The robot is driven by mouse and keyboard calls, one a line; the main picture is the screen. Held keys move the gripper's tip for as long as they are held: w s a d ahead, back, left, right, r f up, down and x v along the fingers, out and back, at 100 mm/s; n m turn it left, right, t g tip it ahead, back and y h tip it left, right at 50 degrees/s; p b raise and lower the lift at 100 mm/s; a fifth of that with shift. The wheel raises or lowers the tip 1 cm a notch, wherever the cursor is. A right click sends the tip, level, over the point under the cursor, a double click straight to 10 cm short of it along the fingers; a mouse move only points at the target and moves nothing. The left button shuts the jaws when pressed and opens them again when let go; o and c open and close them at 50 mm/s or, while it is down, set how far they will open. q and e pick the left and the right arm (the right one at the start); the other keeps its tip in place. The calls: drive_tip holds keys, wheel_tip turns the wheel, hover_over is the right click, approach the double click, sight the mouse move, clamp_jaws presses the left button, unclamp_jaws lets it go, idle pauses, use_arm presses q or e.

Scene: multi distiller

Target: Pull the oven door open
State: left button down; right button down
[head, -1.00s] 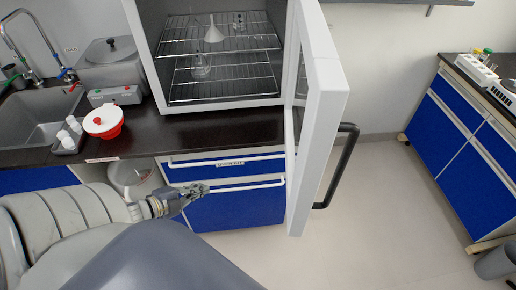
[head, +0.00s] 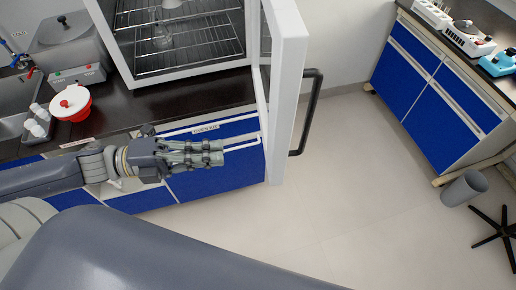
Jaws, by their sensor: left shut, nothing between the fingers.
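The oven door (head: 283,90) is white with a black handle (head: 306,115) on its outer face. It stands swung open, about square to the oven front. The oven (head: 185,62) shows its wire racks with glassware inside. My left gripper (head: 222,152) is shut and empty. It appears in front of the blue drawers below the counter, to the left of the door and apart from the handle. My right gripper is not in view.
The dark counter (head: 115,115) holds a red and white bowl (head: 72,104), small bottles and a sink at the left. Blue cabinets (head: 425,88), a grey bin (head: 464,189) and a black chair base (head: 495,236) are at the right. The floor (head: 350,190) between is clear.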

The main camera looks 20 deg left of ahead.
use_arm(q)
drive_tip(key=b+x, duration=0.1)
drive_tip(key=x, duration=0.8)
drive_tip(key=shift+d, duration=0.4)
drive_tip(key=shift+w, duration=0.15)
idle(0.3)
drive_tip(key=w+d+n+t+y+p, duration=0.1)
drive_tip(key=w+d, duration=0.3)
drive_tip(key=d, duration=0.4)
drive_tip(key=w+d+n+t+y+p, duration=0.1)
drive_tip(key=w+d+n+t+p, duration=0.1)
drive_tip(key=w+d, duration=0.3)
drive_tip(key=d+t+p, duration=0.1)
drive_tip(key=d, duration=0.3)
drive_tip(key=shift+d, duration=0.2)
drive_tip(key=shift+w+a, duration=0.1)
drive_tip(key=v, duration=1.2)
